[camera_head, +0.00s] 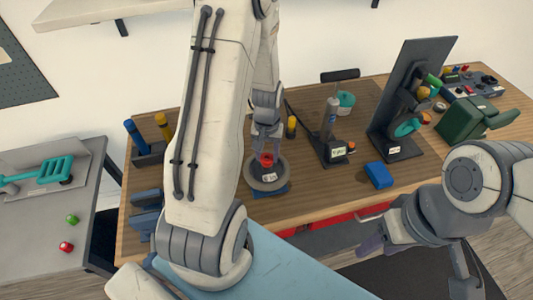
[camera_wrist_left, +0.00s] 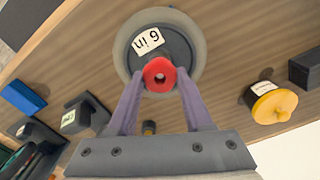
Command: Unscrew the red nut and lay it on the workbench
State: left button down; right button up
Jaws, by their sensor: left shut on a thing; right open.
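The red nut (camera_head: 266,159) sits in the middle of a round grey wheel-like disc (camera_head: 267,183) labelled "6 in" on the wooden workbench (camera_head: 325,190). Whether the nut is still threaded cannot be told. My right gripper (camera_head: 385,234) is open and empty in front of the bench, partly hidden by its arm.
A blue block (camera_head: 378,175), a labelled upright tool stand (camera_head: 333,148) and a dark slanted stand (camera_head: 402,110) are to the right. A green box (camera_head: 466,120) stands further right. A yellow round knob (camera_wrist_left: 274,104) shows near the disc. Bare bench lies around the disc's front right.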

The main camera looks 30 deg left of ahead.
aim_at(267, 158)
pick_arm(q)
jog(key=n, duration=0.5)
jog(key=shift+p, duration=0.3)
jog(key=n, duration=0.6)
jog(key=n+p, duration=0.1)
jog(key=n, duration=0.9)
jog(key=shift+n, duration=0.4)
jog(key=shift+c, duration=1.2)
grip_release()
jog(key=shift+w, duration=0.1)
notch_tip(267, 158, up, 10)
jog(key=b, duration=0.2)
jog(key=shift+r, duration=0.25)
